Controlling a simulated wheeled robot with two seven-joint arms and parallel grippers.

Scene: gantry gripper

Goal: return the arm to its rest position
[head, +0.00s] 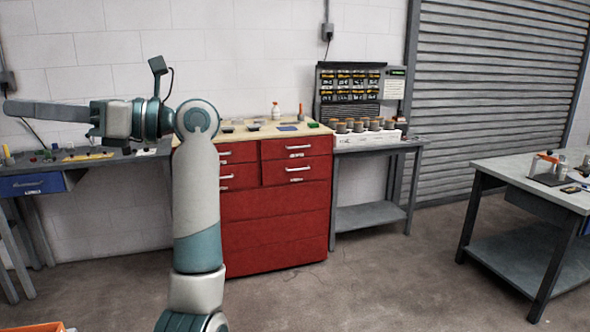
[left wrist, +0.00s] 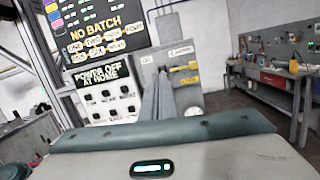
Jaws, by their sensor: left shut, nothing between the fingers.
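My left arm rises in the middle of the head view and bends to the left at its top. My left gripper (head: 12,108) points left, level, above the workbench at the left edge. In the left wrist view its fingers (left wrist: 162,78) lie together, shut with nothing between them. They point toward a grey cabinet (left wrist: 147,70) with a yellow handle (left wrist: 184,67). A sign (left wrist: 101,73) reading "POWER OFF AT HOME" hangs beside it. My right gripper is not in view.
A red drawer cabinet (head: 276,217) stands behind my arm. A workbench (head: 125,152) with small items is at left, a grey table (head: 372,145) with a rack of jars beside the cabinet, and another table (head: 520,173) at right. The floor (head: 385,275) between is clear.

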